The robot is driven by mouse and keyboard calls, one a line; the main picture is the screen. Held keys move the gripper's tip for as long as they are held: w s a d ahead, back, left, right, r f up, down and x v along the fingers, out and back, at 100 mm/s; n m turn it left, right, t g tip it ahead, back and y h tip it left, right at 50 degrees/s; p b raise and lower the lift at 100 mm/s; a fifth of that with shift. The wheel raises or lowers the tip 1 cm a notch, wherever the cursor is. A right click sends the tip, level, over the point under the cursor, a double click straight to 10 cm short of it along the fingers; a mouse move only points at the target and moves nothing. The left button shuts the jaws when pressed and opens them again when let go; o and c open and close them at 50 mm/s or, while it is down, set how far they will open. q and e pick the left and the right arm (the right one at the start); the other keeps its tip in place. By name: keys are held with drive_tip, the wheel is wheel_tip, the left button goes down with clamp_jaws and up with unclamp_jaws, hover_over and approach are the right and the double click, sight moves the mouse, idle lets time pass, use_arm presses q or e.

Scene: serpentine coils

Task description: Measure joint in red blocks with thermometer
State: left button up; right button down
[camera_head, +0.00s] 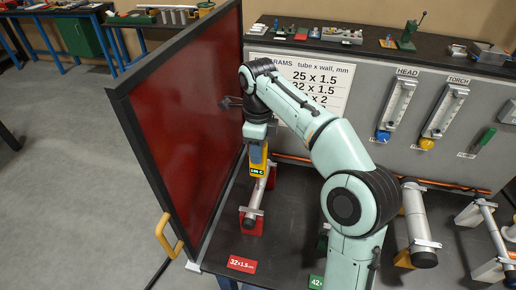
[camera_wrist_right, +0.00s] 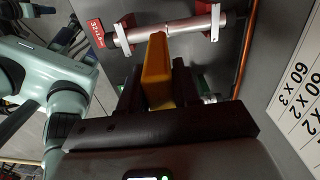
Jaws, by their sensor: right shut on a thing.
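My right gripper (camera_head: 257,148) is shut on the yellow thermometer (camera_head: 257,168), which shows a small dark display. In the right wrist view the yellow thermometer (camera_wrist_right: 157,72) sits between the dark fingers (camera_wrist_right: 155,88). Its end overlaps the near edge of the metal tube (camera_wrist_right: 185,33); I cannot tell whether they touch. In the head view the tube (camera_head: 255,200) lies across red blocks (camera_head: 250,227), partly hidden behind the thermometer. The red blocks also show in the wrist view (camera_wrist_right: 126,24). My left gripper is not in view.
A red panel (camera_head: 190,130) with a dark frame and yellow handle stands close left of the blocks. A red label (camera_head: 242,264) lies in front. Another tube (camera_head: 416,222) lies right of my arm. A grey back panel (camera_head: 370,110) carries gauges and a size chart.

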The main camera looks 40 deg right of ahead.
drive_tip(key=shift+r+p, duration=0.35)
drive_tip(key=shift+r, duration=0.85)
drive_tip(key=shift+w+r, duration=0.15)
drive_tip(key=shift+r, duration=0.2)
drive_tip(key=shift+s+r, duration=0.2)
drive_tip(key=shift+r, duration=0.6)
drive_tip(key=shift+w+r, duration=0.1)
drive_tip(key=shift+r, duration=0.5)
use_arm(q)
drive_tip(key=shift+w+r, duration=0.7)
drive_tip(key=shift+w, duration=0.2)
use_arm(e)
drive_tip(key=shift+r, duration=0.1)
